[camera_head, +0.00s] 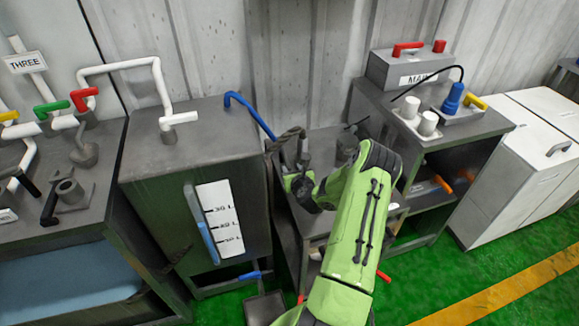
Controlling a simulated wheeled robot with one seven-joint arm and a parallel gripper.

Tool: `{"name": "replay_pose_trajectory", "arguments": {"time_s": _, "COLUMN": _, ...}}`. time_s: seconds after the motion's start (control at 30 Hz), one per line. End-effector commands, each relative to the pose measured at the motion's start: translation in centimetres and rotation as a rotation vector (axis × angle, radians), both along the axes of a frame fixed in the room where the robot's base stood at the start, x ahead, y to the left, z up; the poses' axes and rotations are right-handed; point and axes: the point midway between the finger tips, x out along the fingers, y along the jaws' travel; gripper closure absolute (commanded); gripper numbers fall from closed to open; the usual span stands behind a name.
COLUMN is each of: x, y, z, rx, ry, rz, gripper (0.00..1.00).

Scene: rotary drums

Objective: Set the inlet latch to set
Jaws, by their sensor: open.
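My gripper (300,184) is at the end of my green arm, over the low grey cabinet (318,226) in the middle. It is open, but its fingers are small and partly hidden by my wrist. A dark upright fitting with a twisted cable (290,137) stands just behind it. I cannot tell whether they touch. No part is readably labelled as the inlet latch, and its position cannot be told; my arm hides much of the cabinet top.
A grey tank (190,143) with a level scale (220,219) stands left of my gripper. A blue pipe (249,113) runs from its top. Coloured valve handles (52,106) crowd the left bench. A grey cabinet (440,135) stands right. Green floor (440,270) is free at lower right.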

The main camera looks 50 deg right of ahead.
Motion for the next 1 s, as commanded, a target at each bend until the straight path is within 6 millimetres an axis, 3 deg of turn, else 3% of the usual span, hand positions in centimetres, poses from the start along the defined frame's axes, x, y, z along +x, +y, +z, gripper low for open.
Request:
{"name": "replay_pose_trajectory", "arguments": {"time_s": 0.2, "x": 2.8, "y": -1.7, "z": -1.6, "rx": -0.001, "ry": -0.001, "rz": 0.000, "gripper": 0.57}}
{"name": "replay_pose_trajectory", "arguments": {"time_s": 0.5, "x": 3.1, "y": -2.0, "z": -1.6, "rx": 0.000, "ry": 0.001, "rz": -0.001, "gripper": 0.57}}
{"name": "replay_pose_trajectory", "arguments": {"time_s": 0.8, "x": 3.1, "y": -1.9, "z": -1.6, "rx": -0.001, "ry": 0.002, "rz": -0.001, "gripper": 1.00}}
{"name": "replay_pose_trajectory", "arguments": {"time_s": 1.0, "x": 3.1, "y": -1.9, "z": -1.6, "rx": -0.001, "ry": 0.002, "rz": -0.001, "gripper": 1.00}}
